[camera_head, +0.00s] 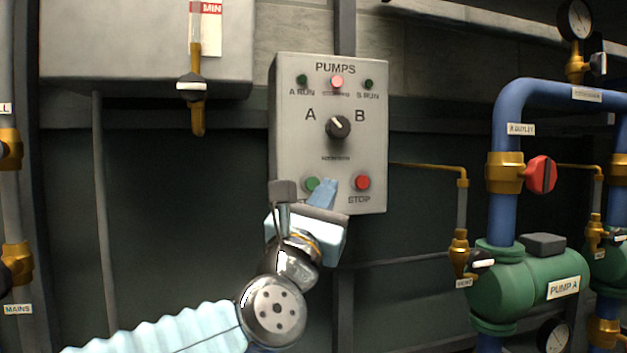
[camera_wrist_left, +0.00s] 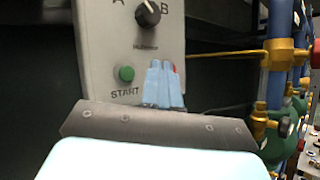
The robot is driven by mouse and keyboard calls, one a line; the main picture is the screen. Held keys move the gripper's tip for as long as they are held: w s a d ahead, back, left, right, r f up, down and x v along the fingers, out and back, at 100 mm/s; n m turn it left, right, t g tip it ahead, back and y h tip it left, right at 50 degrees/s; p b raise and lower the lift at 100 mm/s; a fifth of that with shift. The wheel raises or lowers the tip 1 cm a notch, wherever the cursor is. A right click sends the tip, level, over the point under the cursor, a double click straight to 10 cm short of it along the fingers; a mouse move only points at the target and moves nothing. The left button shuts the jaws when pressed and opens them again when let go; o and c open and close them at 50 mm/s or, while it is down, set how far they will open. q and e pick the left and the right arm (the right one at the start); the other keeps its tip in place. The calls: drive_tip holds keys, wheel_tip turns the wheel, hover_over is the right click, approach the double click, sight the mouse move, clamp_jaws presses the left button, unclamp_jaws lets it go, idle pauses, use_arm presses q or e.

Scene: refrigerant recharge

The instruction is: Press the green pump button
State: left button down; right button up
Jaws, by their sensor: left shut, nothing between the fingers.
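The green pump button (camera_head: 312,184) is at the lower left of the grey PUMPS panel (camera_head: 290,130). In the left wrist view the green button (camera_wrist_left: 126,73) shows above the word START. My left gripper (camera_head: 327,190) is shut and empty, its light-blue fingertips in front of the panel's lower edge. In the head view the fingertips overlap the area just right of the green button. In the left wrist view the shut fingers (camera_wrist_left: 160,82) appear right of the green button and partly cover the red one. I cannot tell whether they touch the panel. My right gripper is not in view.
The red STOP button (camera_head: 362,182) is right of the green one. The A/B selector knob (camera_head: 338,127) is above, below several indicator lamps. A blue pipe (camera_head: 505,130) and green pump A (camera_head: 510,285) stand at the right.

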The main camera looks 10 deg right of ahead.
sight(312, 183)
use_arm(q)
drive_tip(key=shift+w+a, duration=0.1)
drive_tip(key=shift+w, duration=2.7)
drive_tip(key=shift+w, duration=0.15)
drive_tip(key=shift+w, duration=0.3)
